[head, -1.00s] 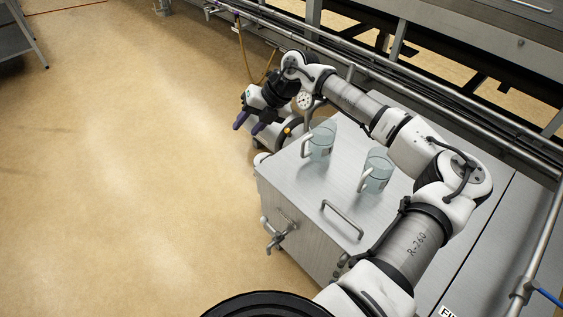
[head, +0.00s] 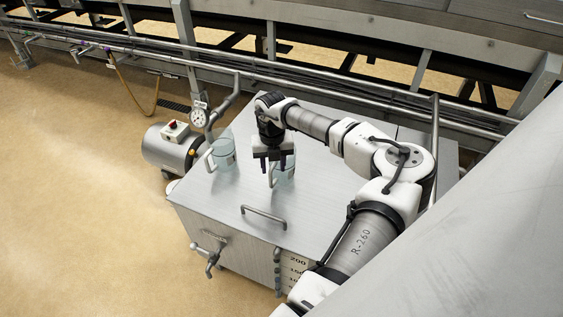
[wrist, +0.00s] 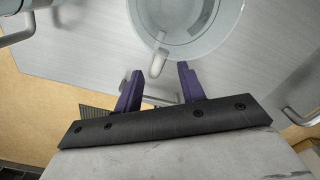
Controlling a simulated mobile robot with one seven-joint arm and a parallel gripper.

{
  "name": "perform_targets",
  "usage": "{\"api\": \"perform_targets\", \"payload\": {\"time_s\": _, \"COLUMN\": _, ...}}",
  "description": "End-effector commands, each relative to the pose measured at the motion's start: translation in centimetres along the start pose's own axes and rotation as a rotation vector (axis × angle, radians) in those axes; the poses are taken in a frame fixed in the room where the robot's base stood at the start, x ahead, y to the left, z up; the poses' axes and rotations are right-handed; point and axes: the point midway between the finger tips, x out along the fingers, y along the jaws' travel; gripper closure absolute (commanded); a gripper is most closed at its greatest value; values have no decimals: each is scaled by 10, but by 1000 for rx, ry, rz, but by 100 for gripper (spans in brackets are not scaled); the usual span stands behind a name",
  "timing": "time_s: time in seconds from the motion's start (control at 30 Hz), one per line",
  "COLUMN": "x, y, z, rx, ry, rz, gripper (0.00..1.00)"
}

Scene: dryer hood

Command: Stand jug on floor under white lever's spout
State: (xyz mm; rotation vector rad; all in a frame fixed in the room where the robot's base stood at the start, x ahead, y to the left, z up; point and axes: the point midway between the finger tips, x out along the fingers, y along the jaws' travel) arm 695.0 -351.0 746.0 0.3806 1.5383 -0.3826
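Two clear, bluish jugs stand upright on a metal cabinet top (head: 325,205): a left jug (head: 226,150) and a right jug (head: 289,173). My gripper (head: 273,169) is over the cabinet at the right jug and partly covers it in the head view. In the wrist view, the right jug (wrist: 205,45) is at the top, its pale handle (wrist: 158,63) pointing towards the gap between my open purple fingers (wrist: 158,74). The fingers look clear of the handle. Small taps (head: 77,54) hang on the back-left pipe; I cannot tell which lever is white.
A round pump-like machine (head: 165,148) with a red button and a gauge (head: 199,117) stand left of the cabinet. A bar handle (head: 264,217) is on the cabinet top and a valve (head: 211,258) on its front. The floor (head: 80,190) at left is clear.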

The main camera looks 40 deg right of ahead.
Motion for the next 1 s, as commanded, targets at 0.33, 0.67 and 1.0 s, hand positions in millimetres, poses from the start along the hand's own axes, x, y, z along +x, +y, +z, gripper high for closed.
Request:
{"api": "perform_targets", "payload": {"time_s": 0.33, "x": 34, "y": 10, "z": -6, "rx": -3, "ry": 2, "rz": 4, "gripper": 60}}
{"api": "perform_targets", "payload": {"time_s": 0.67, "x": 58, "y": 9, "z": -6, "rx": -2, "ry": -1, "rz": 2, "gripper": 60}}
{"api": "perform_targets", "payload": {"time_s": 1.0, "x": 57, "y": 9, "z": -5, "rx": -2, "ry": -1, "rz": 2, "gripper": 92}}
